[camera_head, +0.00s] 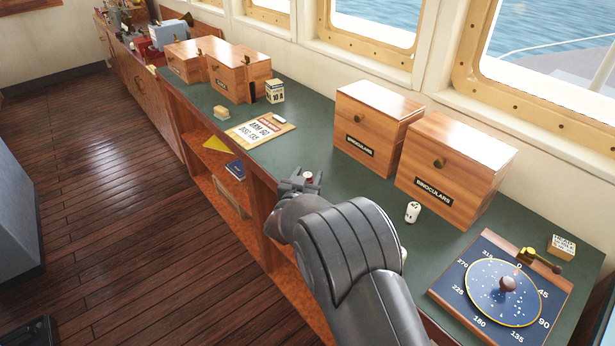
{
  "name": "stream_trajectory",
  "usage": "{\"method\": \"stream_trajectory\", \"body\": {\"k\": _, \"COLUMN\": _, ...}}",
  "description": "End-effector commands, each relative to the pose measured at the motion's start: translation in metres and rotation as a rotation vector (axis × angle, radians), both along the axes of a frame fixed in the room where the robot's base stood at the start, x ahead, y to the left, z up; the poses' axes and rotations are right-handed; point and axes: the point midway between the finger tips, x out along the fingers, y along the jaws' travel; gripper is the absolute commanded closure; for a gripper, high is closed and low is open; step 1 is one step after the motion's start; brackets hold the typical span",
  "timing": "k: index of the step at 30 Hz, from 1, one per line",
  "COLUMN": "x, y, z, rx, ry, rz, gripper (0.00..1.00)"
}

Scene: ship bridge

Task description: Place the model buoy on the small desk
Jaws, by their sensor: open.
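My gripper (302,183) is over the front edge of the long green-topped counter (310,138), at the end of my dark grey arm. It is open. No separate small desk can be made out in this view.
Two wooden binocular boxes (375,128) (452,172) stand along the window side. A clipboard (260,130) lies beyond my gripper. A white dotted object (412,212) and a blue compass-dial board (470,268) are at right. Below are open shelves holding a blue book (235,169).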

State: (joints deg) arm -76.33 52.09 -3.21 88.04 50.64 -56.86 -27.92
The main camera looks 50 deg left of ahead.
Motion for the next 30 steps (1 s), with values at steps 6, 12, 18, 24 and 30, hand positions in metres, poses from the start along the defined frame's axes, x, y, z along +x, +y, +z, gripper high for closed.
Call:
{"method": "stream_trajectory", "body": {"k": 6, "x": -0.016, "y": -0.01, "z": 0.002, "rx": 0.001, "ry": 0.001, "rz": 0.001, "gripper": 0.52}}
{"method": "stream_trajectory", "body": {"k": 12, "x": -0.05, "y": -0.034, "z": 0.002, "rx": -0.002, "ry": 0.001, "rz": 0.002, "gripper": 0.52}}
{"method": "stream_trajectory", "body": {"k": 18, "x": -0.078, "y": -0.053, "z": 0.004, "rx": 0.0, "ry": 0.001, "rz": 0.002, "gripper": 0.52}}
{"method": "stream_trajectory", "body": {"k": 24, "x": -0.089, "y": -0.061, "z": 0.004, "rx": 0.0, "ry": 0.0, "rz": -0.001, "gripper": 0.52}}
{"method": "stream_trajectory", "body": {"k": 30, "x": -0.089, "y": -0.061, "z": 0.004, "rx": 0.001, "ry": 0.001, "rz": 0.0, "gripper": 0.52}}
